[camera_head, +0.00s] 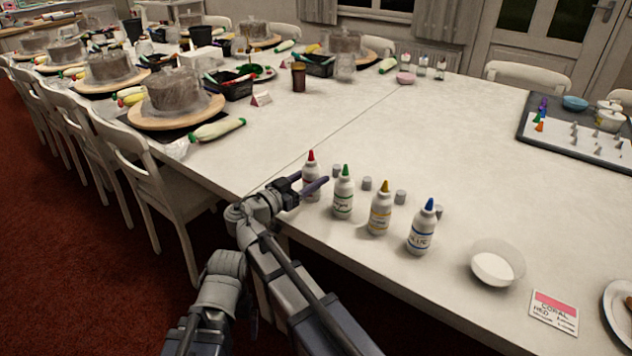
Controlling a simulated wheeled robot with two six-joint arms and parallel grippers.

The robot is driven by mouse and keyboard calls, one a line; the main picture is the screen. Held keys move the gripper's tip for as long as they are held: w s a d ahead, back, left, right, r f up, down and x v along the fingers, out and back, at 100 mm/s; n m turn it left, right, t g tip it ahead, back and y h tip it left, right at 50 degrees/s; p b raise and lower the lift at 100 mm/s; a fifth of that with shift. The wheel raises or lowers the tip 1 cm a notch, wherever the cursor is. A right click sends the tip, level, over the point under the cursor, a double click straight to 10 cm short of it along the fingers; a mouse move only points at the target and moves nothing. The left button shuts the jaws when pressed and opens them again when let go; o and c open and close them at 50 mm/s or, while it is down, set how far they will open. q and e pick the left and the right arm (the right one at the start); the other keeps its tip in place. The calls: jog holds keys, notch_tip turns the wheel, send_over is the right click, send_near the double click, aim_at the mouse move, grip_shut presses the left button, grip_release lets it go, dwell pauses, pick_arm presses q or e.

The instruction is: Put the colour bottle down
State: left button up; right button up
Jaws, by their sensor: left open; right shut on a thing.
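The red-tipped colour bottle (311,168) stands upright at the left end of a row of white bottles near the table's front edge.
Small grey caps (367,183) lie behind the bottles. A bowl with white contents (494,267) and a coral red card (554,312) are to the right. A dark tray (530,118) is at the far right. Cake turntables (187,115) stand at the left. The table's middle is clear.

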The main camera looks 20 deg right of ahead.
jog(key=shift+a+r, duration=0.15)
jog(key=shift+a, duration=0.05)
jog(key=shift+f, duration=0.3)
pick_arm(q)
jog(key=shift+a+f, duration=0.1)
pick_arm(e)
jog(key=o, duration=0.9)
jog(key=shift+r, duration=0.1)
jog(key=shift+s, duration=0.1)
